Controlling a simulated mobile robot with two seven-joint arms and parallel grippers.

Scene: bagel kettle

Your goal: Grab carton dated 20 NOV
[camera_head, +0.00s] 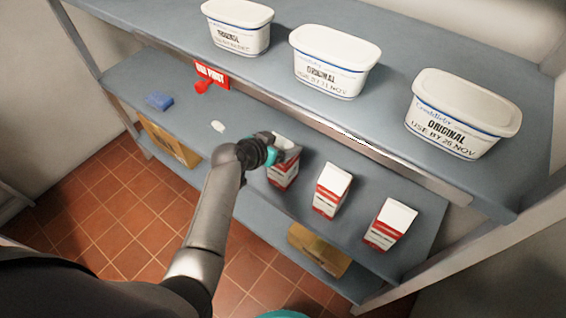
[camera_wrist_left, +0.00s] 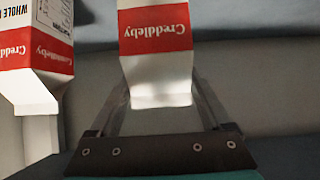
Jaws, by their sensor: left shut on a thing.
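Three white and red milk cartons stand on the middle shelf: a left carton (camera_head: 283,172), a middle carton (camera_head: 331,191) and a right carton (camera_head: 390,224). Their dates are too small to read in the head view. My left gripper (camera_head: 287,151) is shut on the left carton near its top. In the left wrist view the held carton (camera_wrist_left: 155,45) is between the fingers of my left gripper (camera_wrist_left: 160,88), with "Creddleby" on its red band and no date showing. A neighbouring carton (camera_wrist_left: 30,60) is to the left there. My right gripper is not in view.
Three white tubs (camera_head: 237,27) (camera_head: 334,60) (camera_head: 462,113) stand on the top shelf (camera_head: 395,95), close above and behind the cartons. A red sign (camera_head: 212,74), a blue item (camera_head: 159,100) and a small white item (camera_head: 218,126) are further left. Cardboard boxes (camera_head: 318,250) sit below.

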